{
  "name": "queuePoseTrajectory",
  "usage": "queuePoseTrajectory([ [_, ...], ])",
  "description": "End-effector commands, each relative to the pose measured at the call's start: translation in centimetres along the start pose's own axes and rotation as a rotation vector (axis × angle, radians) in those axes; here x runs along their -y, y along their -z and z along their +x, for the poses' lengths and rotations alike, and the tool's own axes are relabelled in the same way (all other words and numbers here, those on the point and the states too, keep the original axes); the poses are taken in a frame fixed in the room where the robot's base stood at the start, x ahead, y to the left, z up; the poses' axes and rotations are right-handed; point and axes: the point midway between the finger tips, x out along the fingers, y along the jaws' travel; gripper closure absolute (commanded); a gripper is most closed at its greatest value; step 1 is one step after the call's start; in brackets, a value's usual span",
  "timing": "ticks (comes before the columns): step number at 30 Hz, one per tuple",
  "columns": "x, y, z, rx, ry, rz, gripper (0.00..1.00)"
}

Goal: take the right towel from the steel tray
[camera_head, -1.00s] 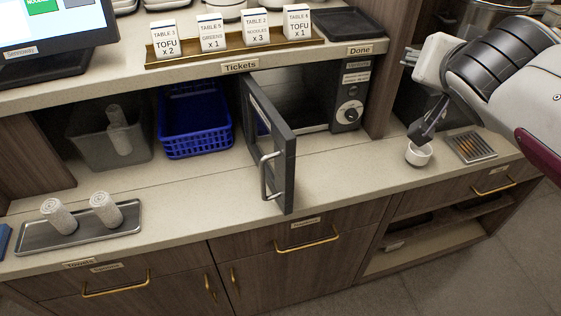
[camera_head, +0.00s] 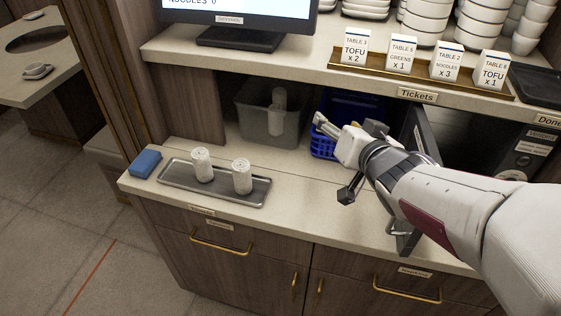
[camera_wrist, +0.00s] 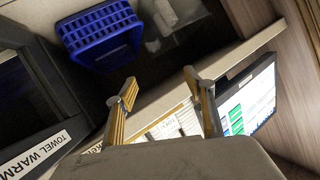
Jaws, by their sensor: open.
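Two rolled white towels stand upright on the steel tray (camera_head: 215,197) at the left of the counter in the head view. The right towel (camera_head: 242,177) stands near the tray's right end, and the left towel (camera_head: 202,165) stands apart from it. My gripper (camera_head: 336,157) is in the air to the right of the tray, with a clear gap to the right towel. It is open and empty. Its spread fingers show in the wrist view (camera_wrist: 160,80), where neither the tray nor its towels can be made out.
A blue sponge (camera_head: 145,164) lies left of the tray. A grey bin (camera_head: 262,124) with a white roll stands behind it. A blue basket (camera_wrist: 100,35) and the open towel warmer's door (camera_head: 408,240) are by my arm. The ticket shelf (camera_head: 230,52) overhangs the back.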

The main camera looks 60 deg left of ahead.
Motion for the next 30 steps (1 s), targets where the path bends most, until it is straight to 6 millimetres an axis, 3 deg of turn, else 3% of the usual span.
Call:
queuePoseTrajectory([
  [1,1.5,-2.0,1.2,0.005,0.037,-0.011,0.47],
  [6,5.7,-6.7,3.8,-0.026,0.135,-0.059,0.47],
  [15,10.7,-14.6,6.3,-0.125,0.208,-0.165,0.47],
  [24,12.7,-21.1,6.6,-0.230,0.177,-0.310,0.47],
  [30,12.8,-22.9,6.3,-0.267,0.151,-0.369,0.47],
])
